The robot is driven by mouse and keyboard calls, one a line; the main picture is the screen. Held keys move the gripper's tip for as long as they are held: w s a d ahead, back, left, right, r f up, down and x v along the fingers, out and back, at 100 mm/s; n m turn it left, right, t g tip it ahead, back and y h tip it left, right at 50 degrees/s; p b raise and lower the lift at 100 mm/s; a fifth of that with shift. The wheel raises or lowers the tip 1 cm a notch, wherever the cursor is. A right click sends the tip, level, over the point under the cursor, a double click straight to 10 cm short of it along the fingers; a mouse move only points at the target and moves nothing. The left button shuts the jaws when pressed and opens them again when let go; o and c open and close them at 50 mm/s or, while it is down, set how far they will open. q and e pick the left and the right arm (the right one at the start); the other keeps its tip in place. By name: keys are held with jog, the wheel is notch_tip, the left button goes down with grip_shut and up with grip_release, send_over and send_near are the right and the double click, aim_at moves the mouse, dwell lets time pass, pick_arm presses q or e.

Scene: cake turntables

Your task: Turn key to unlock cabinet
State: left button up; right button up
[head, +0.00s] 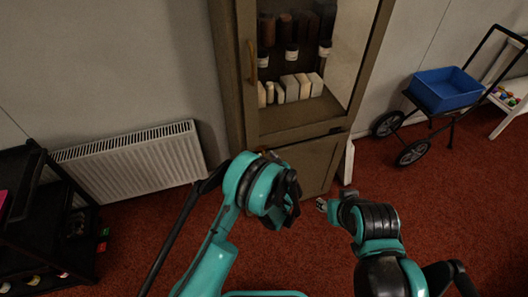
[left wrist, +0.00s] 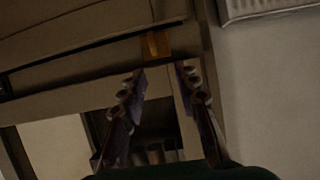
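The tall brown cabinet (head: 300,128) stands at the centre of the head view, its glass-fronted door closed, with a long brass-coloured handle (head: 251,62) on the left side. My left gripper (head: 289,205) is in front of the cabinet's lower part. In the left wrist view its two fingers (left wrist: 162,74) are apart, with nothing visible between the tips. A small brass-coloured piece (left wrist: 155,45) on the cabinet lies just beyond them; I cannot tell whether it is the lock or the key. My right gripper (head: 333,207) is low before the cabinet's right side, its fingers unclear.
A white radiator (head: 130,160) is on the wall left of the cabinet. A dark shelf cart (head: 35,215) stands at far left. A cart with a blue bin (head: 445,90) is at right. Several bottles and boxes (head: 290,88) sit behind the glass.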

aim_at(264, 151)
pick_arm(q)
jog(key=x, duration=0.2)
jog(key=f+b+x, duration=0.1)
jog(key=x, duration=0.1)
jog(key=b+x, duration=0.1)
jog(key=x, duration=0.2)
jog(key=shift+s+d+f, duration=0.15)
jog(key=shift+d+f, duration=0.05)
jog(key=shift+d, duration=0.05)
jog(key=shift+w+a+f+b, duration=0.1)
jog(key=shift+w+b, duration=0.2)
jog(key=shift+w, duration=0.15)
jog(key=shift+c, duration=0.4)
grip_shut()
